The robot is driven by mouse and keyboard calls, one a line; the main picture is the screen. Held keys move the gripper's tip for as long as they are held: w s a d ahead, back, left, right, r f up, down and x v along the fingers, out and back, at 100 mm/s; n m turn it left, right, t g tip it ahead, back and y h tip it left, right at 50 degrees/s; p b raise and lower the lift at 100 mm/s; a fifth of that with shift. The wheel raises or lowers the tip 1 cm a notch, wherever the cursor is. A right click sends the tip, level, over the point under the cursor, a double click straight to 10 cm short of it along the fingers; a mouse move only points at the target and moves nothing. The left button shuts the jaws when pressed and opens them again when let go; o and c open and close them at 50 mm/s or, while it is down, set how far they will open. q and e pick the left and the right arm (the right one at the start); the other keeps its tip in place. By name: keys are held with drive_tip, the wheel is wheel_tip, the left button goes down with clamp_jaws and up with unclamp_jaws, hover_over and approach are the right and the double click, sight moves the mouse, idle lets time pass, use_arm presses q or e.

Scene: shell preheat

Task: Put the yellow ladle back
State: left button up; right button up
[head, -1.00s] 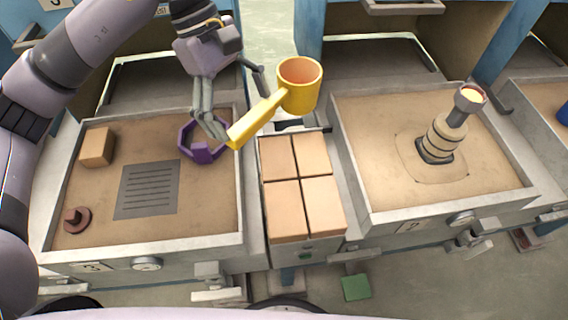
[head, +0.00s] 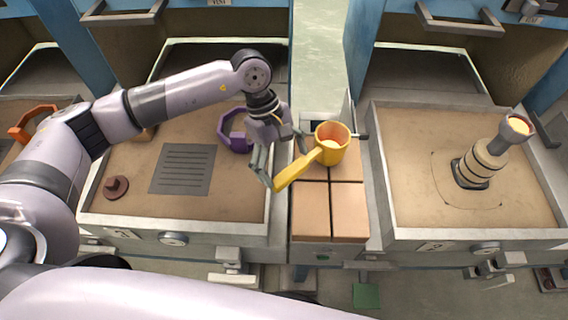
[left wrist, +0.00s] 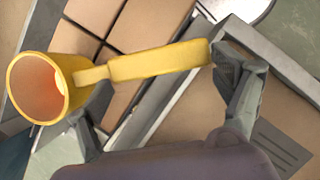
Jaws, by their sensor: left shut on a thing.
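The yellow ladle (head: 333,146) is held by my left gripper (head: 280,165), with its handle slanting down and left from the cup. In the head view the cup appears over the far end of the tan block stack, with a pale patch inside. The left wrist view shows the ladle (left wrist: 160,62) too, its cup at the left with a bright orange-red inside and its handle reaching toward one finger of the left gripper (left wrist: 165,100). The exact grip contact is hard to see. My right gripper is out of view.
Tan blocks (head: 312,211) stand between two sand trays. The left tray (head: 170,233) has a purple ring (head: 234,140), a grey grate (head: 183,169) and a brown knob (head: 116,187). The right tray (head: 480,236) has a stacked post (head: 480,165). An orange ring (head: 33,122) lies far left.

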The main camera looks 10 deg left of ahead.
use_arm(q)
drive_tip(key=shift+f, duration=0.95)
drive_tip(key=shift+f, duration=0.2)
drive_tip(key=o, duration=1)
drive_tip(key=shift+o, duration=0.5)
drive_tip(key=shift+r, duration=0.15)
